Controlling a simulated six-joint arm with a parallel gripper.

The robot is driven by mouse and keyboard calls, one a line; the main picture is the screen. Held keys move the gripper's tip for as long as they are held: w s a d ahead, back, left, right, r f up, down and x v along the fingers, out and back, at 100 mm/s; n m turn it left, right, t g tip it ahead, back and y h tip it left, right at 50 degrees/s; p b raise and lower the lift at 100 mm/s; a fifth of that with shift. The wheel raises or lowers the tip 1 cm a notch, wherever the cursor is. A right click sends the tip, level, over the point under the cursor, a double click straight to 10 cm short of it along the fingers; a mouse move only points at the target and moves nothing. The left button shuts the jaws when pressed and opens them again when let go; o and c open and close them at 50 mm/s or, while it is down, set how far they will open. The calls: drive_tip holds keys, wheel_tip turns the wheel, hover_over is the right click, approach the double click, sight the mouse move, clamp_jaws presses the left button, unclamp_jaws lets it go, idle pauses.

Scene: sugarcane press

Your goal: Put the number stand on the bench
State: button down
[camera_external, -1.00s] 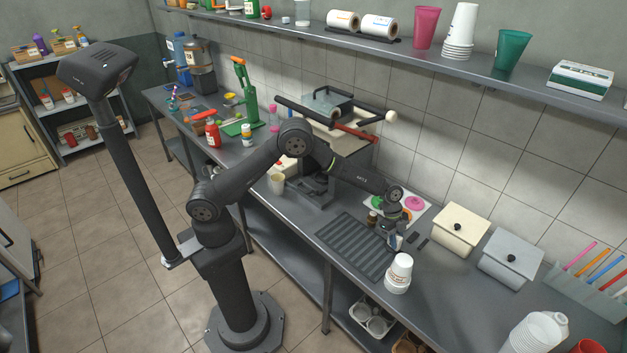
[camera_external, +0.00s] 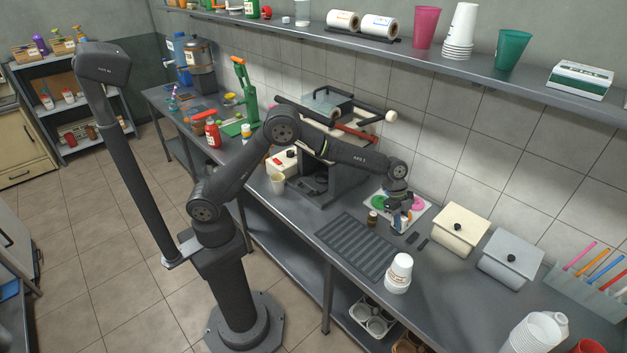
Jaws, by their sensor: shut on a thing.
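My gripper (camera_external: 399,211) is over the bench (camera_external: 345,284), just right of the drain grooves. It is shut on a small white and dark blue piece, which looks like the number stand (camera_external: 400,224). Only a sliver of the stand shows below the fingers, and its number cannot be read. I cannot tell whether its lower edge touches the bench or hangs just above it.
A small brown bottle (camera_external: 372,219) stands just left of my gripper. A white board with coloured discs (camera_external: 417,202) lies behind it. A stack of white cups (camera_external: 398,274) is in front. Two lidded boxes (camera_external: 461,232) (camera_external: 510,259) stand to the right.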

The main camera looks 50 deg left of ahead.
drive_tip(key=s+a+r+n+t+y, duration=0.1)
drive_tip(key=a+r+n+t, duration=0.15)
drive_tip(key=a+n, duration=0.5)
drive_tip(key=s+a+r+n+t+y, duration=0.15)
drive_tip(key=a+r+n, duration=0.25)
drive_tip(key=a, duration=0.7)
drive_tip(key=s+a+r+n+t+y, duration=0.1)
drive_tip(key=a+r+n, duration=0.3)
drive_tip(key=a, duration=0.5)
drive_tip(key=s+a+f+n+y, duration=0.15)
drive_tip(key=a+n, duration=0.25)
drive_tip(key=a, duration=0.7)
drive_tip(key=s+a+f+n+g+y, duration=0.15)
drive_tip(key=a+n, duration=0.25)
drive_tip(key=a, duration=0.7)
drive_tip(key=s+a+f+n+t+y, duration=0.15)
drive_tip(key=a+n, duration=0.25)
drive_tip(key=a, duration=0.7)
drive_tip(key=n+g, duration=0.1)
hover_over(225, 152)
drive_tip(key=f, duration=1.2)
drive_tip(key=shift+w, duration=0.2)
drive_tip(key=shift+a+f, duration=0.1)
drive_tip(key=shift+f, duration=2.05)
